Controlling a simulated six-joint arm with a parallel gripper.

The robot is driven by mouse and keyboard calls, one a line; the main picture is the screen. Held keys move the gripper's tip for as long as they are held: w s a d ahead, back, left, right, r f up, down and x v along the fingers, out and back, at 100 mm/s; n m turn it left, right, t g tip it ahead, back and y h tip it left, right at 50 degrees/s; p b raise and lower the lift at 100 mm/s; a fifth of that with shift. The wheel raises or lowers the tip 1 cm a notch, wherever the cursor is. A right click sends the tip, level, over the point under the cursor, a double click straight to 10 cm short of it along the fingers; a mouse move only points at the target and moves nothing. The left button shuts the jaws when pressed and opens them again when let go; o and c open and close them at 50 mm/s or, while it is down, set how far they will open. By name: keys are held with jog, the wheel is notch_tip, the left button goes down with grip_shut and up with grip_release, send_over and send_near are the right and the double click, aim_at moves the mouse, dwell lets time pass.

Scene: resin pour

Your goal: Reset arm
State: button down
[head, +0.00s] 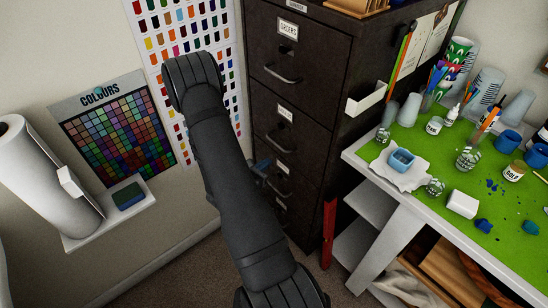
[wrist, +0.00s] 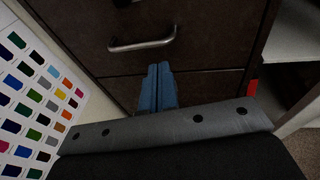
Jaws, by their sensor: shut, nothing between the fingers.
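My gripper (wrist: 158,88) shows in the wrist view as two blue fingers side by side, closed together with nothing between them. Behind it is the dark front of the filing cabinet (wrist: 205,52) with a metal drawer handle. In the head view my dark arm reaches up the middle, in front of the wall and cabinet. A little of the blue gripper (head: 262,168) shows beside the arm, low against the cabinet drawers; the rest is hidden by the arm.
The dark cabinet (head: 284,98) stands right of my arm. A green-topped workbench (head: 415,150) at the right holds cups, jars and a blue mould (head: 401,160) on a white cloth. A paper roll (head: 40,175) and a sponge (head: 129,196) on a shelf are at the left.

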aim_at(283, 151)
jog(key=v, duration=0.6)
jog(key=shift+s, duration=0.25)
jog(key=shift+w+a, duration=0.1)
jog(key=x, duration=1.4)
jog(key=shift+r, duration=0.1)
